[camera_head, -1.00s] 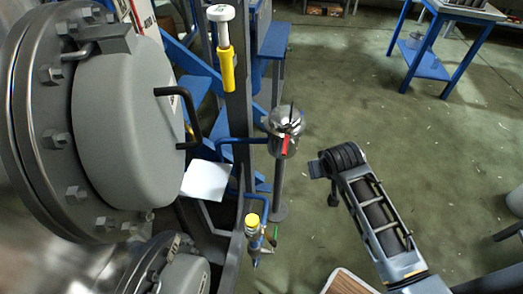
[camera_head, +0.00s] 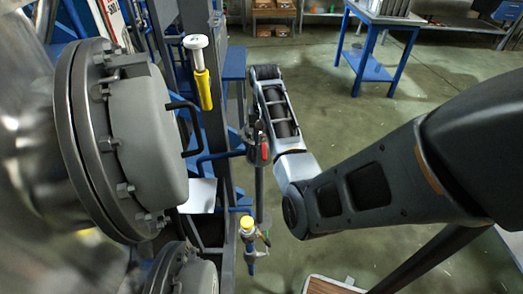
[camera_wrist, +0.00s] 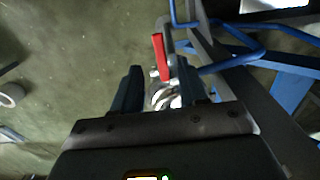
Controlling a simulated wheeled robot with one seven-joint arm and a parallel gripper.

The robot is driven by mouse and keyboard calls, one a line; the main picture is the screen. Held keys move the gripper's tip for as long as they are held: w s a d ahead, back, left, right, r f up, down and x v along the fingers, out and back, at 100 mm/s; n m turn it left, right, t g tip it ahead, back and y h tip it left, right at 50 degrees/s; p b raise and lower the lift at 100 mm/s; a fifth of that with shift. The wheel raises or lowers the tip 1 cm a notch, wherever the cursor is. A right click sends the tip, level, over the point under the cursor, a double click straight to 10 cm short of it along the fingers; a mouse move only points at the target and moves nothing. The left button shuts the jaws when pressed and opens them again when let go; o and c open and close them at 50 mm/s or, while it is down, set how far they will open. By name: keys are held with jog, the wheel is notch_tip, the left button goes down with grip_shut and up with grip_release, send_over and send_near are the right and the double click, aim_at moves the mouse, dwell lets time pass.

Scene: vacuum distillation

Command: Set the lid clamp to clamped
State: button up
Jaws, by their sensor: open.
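In the head view the lever points roughly upright, and my arm hides much of the vessel. In the wrist view the red lever (camera_wrist: 160,57) lies just ahead of and between the fingertips, and the shiny vessel top (camera_wrist: 164,97) shows between the fingers. My gripper (camera_wrist: 160,78) is open, with a dark finger on each side. I cannot tell whether either finger touches the vessel or lever.
A large grey bolted cover (camera_head: 145,140) with a black handle fills the left. A yellow-and-white valve handle (camera_head: 203,85) and a yellow-capped fitting (camera_head: 247,224) stand near the vessel. Blue pipes (camera_wrist: 232,62) run beside it. A blue table (camera_head: 370,65) stands at the back; open floor lies right.

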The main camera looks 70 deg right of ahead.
aim_at(264, 154)
notch_tip(264, 154, down, 6)
jog(key=shift+r, duration=0.1)
dwell(0.4)
grip_shut()
dwell(0.4)
